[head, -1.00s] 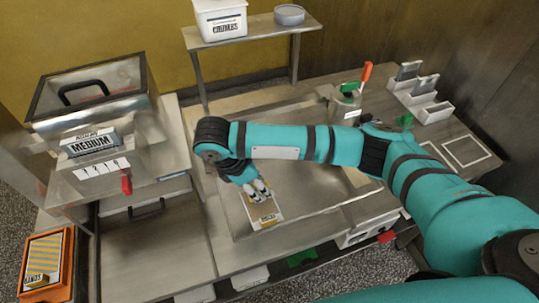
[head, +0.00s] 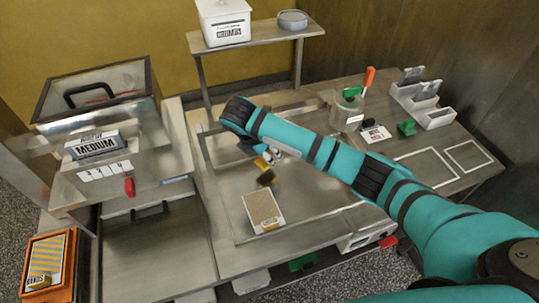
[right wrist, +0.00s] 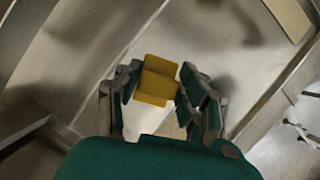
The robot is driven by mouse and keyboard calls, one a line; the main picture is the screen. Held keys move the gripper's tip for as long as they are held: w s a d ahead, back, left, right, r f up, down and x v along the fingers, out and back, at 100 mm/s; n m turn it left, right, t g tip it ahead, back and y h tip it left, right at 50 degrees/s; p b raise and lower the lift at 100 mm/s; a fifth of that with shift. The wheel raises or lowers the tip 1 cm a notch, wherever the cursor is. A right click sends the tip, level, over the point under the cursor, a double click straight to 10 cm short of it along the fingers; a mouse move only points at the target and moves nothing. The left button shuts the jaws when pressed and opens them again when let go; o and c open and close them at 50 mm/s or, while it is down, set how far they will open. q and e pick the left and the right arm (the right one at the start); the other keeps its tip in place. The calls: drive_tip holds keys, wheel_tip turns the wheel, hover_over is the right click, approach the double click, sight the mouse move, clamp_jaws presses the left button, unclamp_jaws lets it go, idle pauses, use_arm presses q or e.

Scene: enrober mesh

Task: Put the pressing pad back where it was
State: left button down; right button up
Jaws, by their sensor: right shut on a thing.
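My right gripper (head: 270,157) is shut on a small yellow block, which I take to be the pressing pad (head: 263,163). It holds the pad raised above the shallow metal tray (head: 310,205). In the right wrist view the yellow pad (right wrist: 157,80) sits between the two dark green fingers of the right gripper (right wrist: 160,90). My left gripper is not in view.
Two white outlined areas (head: 425,167) mark the right of the bench. A labelled card (head: 376,134), green piece (head: 407,127), metal pot (head: 347,110) and white holder (head: 424,105) stand behind them. A shelf (head: 255,38) stands behind, the MEDIUM machine (head: 95,110) left.

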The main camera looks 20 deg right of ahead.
sight(258, 164)
drive_tip(key=shift+w+d, duration=0.45)
drive_tip(key=shift+w, duration=0.1)
wheel_tip(258, 164, down, 3)
drive_tip(key=shift+w+d+f+p, duration=0.1)
drive_tip(key=shift+w+p, duration=0.05)
drive_tip(key=shift+p, duration=0.55)
drive_tip(key=shift+f, duration=0.3)
drive_tip(key=o, duration=1)
drive_tip(key=shift+f, duration=0.1)
drive_tip(key=b+v, duration=0.1)
drive_tip(key=v, duration=1.1)
drive_tip(key=shift+b, duration=0.3)
